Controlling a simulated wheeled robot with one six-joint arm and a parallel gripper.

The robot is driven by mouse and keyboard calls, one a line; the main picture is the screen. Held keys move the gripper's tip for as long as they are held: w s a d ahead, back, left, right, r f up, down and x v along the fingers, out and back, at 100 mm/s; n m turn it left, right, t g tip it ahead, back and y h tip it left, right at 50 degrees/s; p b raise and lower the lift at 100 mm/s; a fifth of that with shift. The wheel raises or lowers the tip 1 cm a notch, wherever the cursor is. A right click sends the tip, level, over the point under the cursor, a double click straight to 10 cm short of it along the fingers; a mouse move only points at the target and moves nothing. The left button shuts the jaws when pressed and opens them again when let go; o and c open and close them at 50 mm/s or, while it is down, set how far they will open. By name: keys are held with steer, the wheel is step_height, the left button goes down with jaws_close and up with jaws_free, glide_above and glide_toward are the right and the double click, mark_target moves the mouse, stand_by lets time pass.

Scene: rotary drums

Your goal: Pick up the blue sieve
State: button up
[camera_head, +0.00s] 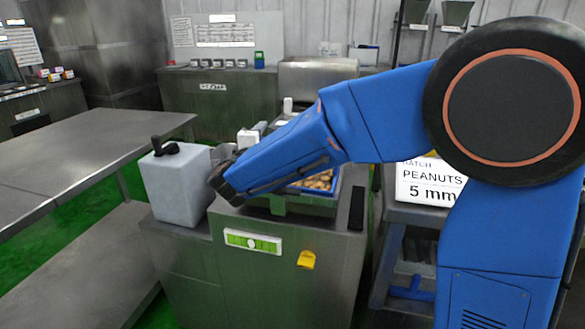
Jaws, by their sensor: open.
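A blue-rimmed tray, which looks like the blue sieve (318,196), sits on top of the grey metal machine (285,280) in the middle. Brown peanut-like pieces (318,181) lie in it. My blue arm crosses in front and hides its left and back parts. My gripper (222,172) is at the machine's left side, left of the tray and apart from it, close beside a white container. Its fingers are small and partly hidden, and nothing shows held in them.
The white container (176,188) with a black handle stands left of my gripper. A long steel table (80,160) is at left, mostly bare. A sign reading "PEANUTS 5 mm" (428,184) is on a rack at right. Grey cabinets (215,95) stand behind.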

steer(key=shift+w+d, duration=0.1)
steer(key=shift+w, duration=0.35)
jaws_close()
stand_by(1.1)
